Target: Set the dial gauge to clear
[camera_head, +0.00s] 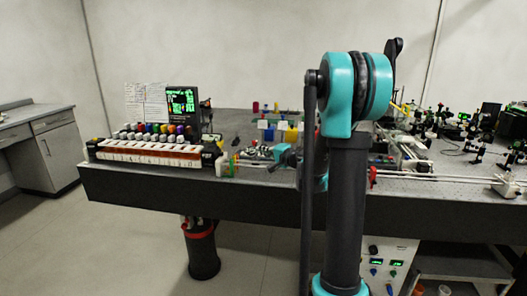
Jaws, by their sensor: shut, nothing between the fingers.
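I cannot pick out a dial gauge for certain at this size. A dark instrument with a lit green screen (182,100) stands at the back left of the bench. A pale cabinet under the bench (377,250) has dark knobs and small green readouts. My gripper (271,167) is small and dark in the middle of the view, low over the bench's front part, beyond my teal wrist. It is shut and empty, pointing left toward small bench items. My upright arm hides part of the bench behind it.
The dark-edged bench (130,192) spans the view. A rack with coloured caps (160,140) stands at its left end. Optical mounts (470,130) crowd the right. Small coloured blocks (291,135) sit near the middle. Open floor (110,250) lies in front at left.

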